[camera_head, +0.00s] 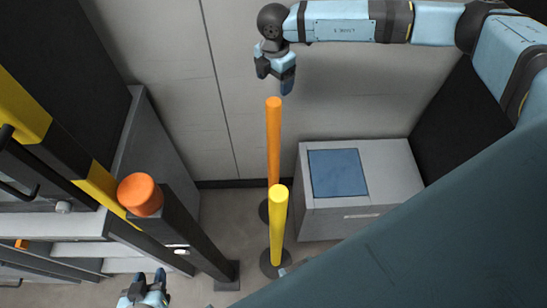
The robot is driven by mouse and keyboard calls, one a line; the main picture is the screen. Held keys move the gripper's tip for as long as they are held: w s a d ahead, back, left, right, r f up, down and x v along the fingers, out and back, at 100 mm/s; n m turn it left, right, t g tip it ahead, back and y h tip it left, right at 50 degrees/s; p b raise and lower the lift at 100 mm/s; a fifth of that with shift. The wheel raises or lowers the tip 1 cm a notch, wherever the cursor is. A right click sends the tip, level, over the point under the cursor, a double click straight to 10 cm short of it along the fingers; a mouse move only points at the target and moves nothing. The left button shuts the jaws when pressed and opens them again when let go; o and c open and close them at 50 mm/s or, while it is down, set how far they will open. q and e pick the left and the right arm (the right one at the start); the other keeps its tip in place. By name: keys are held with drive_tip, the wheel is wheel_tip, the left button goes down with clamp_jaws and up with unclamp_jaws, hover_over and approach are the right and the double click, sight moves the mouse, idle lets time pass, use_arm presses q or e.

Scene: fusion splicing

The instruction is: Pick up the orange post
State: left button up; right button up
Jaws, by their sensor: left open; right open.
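The orange post (273,142) is a tall thin pole standing upright near the back wall, in the middle of the head view. Its lower part is partly hidden behind a yellow post (278,225), which stands in front of it on a round dark base. My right gripper (275,79) is open and empty. In the picture it is just above the orange post's top, with a visible gap. My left gripper (149,276) is open at the bottom edge, left of the posts and apart from them; I see nothing in it.
A dark post with an orange cap (140,195) stands left of the poles. A grey cabinet (385,170) with a blue top panel stands right of the orange post. Grey shelving (62,222) and a yellow-black beam (97,183) fill the left side. Floor shows between the posts.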

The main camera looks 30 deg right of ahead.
sight(273, 101)
drive_tip(key=f, duration=1)
drive_tip(key=shift+s+a+f+p, duration=0.1)
drive_tip(key=shift+a+f+p, duration=0.15)
drive_tip(key=shift+p, duration=0.1)
clamp_jaws()
drive_tip(key=shift+r, duration=0.2)
